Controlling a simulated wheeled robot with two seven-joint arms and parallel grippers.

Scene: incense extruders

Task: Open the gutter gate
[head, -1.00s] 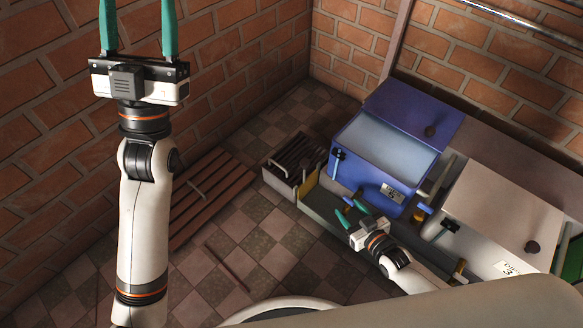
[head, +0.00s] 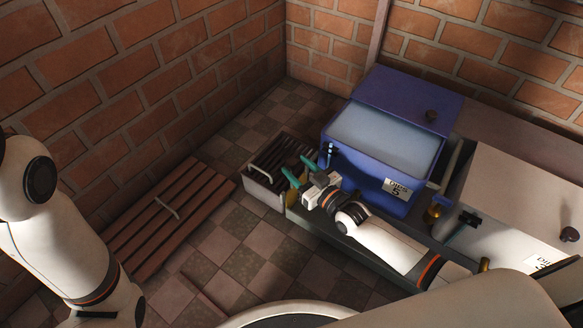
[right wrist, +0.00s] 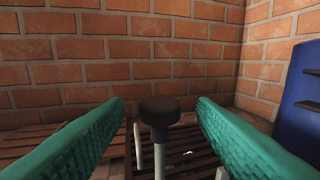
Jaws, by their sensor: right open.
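A low grey gutter (head: 318,226) runs along the front of the blue and white boxes. At its left end a small yellow panel (head: 292,198), which looks like the gate, stands beside a slatted bin. My right gripper (head: 299,171) is open above this end of the gutter. In the right wrist view, a black round knob (right wrist: 160,111) on a pale post stands between and ahead of the open green fingers, with nothing gripped. In the head view I cannot make out the knob. My left arm shows at the left edge; its gripper is out of the picture.
The slatted bin (head: 262,188) sits at the gutter's left end. A blue box (head: 358,180) with a lever stands close behind my right gripper. A white box (head: 510,205) is at right. A slatted wooden panel (head: 165,220) lies on the floor; checkered floor is open in front.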

